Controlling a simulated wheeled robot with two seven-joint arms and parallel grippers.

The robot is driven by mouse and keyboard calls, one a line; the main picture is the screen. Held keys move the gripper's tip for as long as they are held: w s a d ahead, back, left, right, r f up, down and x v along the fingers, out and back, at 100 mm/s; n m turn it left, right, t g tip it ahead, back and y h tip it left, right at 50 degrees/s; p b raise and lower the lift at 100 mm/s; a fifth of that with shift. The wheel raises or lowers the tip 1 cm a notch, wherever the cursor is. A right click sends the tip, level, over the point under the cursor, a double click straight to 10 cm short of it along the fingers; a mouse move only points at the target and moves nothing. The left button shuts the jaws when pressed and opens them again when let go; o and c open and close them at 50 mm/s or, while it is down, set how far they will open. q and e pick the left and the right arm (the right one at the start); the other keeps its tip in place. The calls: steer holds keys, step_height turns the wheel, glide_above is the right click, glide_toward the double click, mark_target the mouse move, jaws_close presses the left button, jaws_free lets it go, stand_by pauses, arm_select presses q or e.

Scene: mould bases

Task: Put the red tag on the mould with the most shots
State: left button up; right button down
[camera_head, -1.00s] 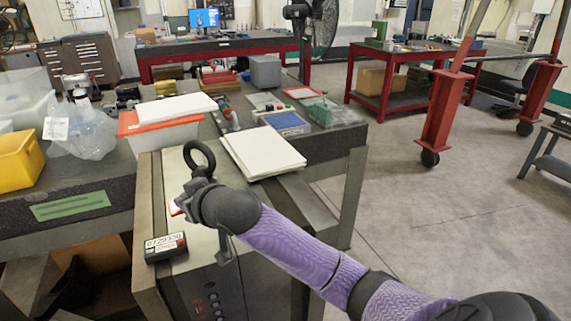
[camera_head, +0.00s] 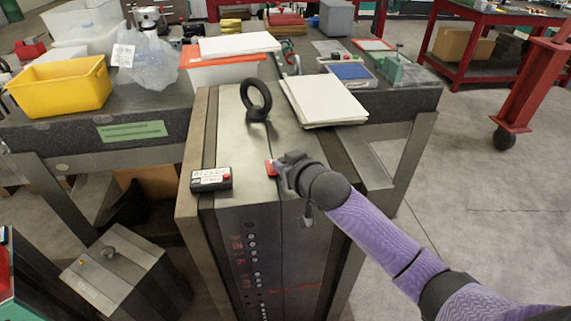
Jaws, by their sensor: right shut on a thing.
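A tall steel mould (camera_head: 238,140) stands in the middle with a black lifting eye (camera_head: 257,101) on top. My right gripper (camera_head: 280,164) comes in from the right, low over the mould's top, and is shut on the red tag (camera_head: 271,168). The tag is partly hidden by the gripper; I cannot tell whether it touches the mould. My left gripper is out of view.
Another steel block (camera_head: 118,272) stands low at the left, with a red thing (camera_head: 4,268) at the edge. Behind are a yellow bin (camera_head: 60,88), a white board stack (camera_head: 322,101) and a bench (camera_head: 405,96). Floor at the right is open.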

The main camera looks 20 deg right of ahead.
steer(key=shift+f, duration=0.1)
steer(key=c, duration=0.6)
jaws_free()
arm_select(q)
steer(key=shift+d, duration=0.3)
arm_select(e)
steer(key=shift+o, duration=0.6)
steer(key=shift+s+r, duration=0.2)
steer(key=shift+r, duration=0.05)
arm_select(q)
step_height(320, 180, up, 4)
steer(key=p, duration=0.3)
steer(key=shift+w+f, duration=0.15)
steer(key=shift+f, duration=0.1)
arm_select(e)
steer(key=v, duration=1.1)
steer(key=shift+s, duration=0.3)
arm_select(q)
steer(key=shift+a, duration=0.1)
